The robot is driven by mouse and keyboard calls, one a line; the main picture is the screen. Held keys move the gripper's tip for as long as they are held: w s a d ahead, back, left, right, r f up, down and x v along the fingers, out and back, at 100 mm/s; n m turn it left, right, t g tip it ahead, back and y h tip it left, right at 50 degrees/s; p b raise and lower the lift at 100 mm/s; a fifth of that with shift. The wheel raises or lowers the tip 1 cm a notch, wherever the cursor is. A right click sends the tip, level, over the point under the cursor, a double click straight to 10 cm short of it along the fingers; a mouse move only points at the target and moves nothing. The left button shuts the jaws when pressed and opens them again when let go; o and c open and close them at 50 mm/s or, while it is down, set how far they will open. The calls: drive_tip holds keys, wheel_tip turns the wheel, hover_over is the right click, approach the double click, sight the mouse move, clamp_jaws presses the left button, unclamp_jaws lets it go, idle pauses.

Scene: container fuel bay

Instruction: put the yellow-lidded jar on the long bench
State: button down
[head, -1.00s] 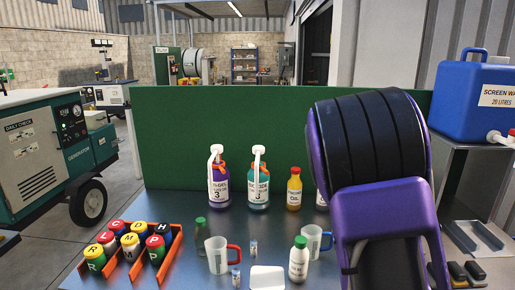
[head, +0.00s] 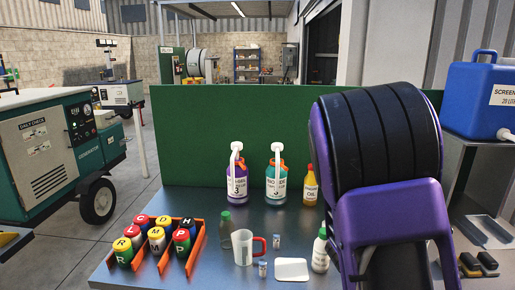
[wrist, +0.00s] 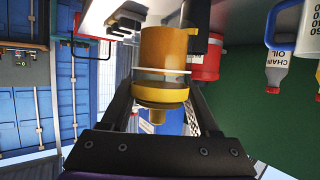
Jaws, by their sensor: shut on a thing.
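In the wrist view, which looks upside down, my gripper (wrist: 160,108) is shut on a jar with an amber body (wrist: 163,46) and a yellow lid (wrist: 160,95). The dark fingers stand on either side of the lid. In the head view the gripper and the jar are hidden behind my purple and black arm. A dark metal bench (head: 215,267) with a green back panel (head: 200,120) lies in front of me. I cannot tell for certain whether it is the long bench.
An orange rack (head: 139,277) of lettered, colour-lidded containers stands at the bench's left. A blue tank (head: 482,95) is at right.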

drive_tip(key=w+a+r+n+t+y, duration=0.1)
drive_tip(key=a+n+t+y, duration=0.4)
drive_tip(key=a, duration=1.5)
drive_tip(key=r+n+y, duration=0.1)
drive_tip(key=n+y, duration=0.1)
drive_tip(key=n, duration=0.1)
drive_tip(key=shift+w+a+t, duration=0.4)
drive_tip(key=shift+d, duration=0.15)
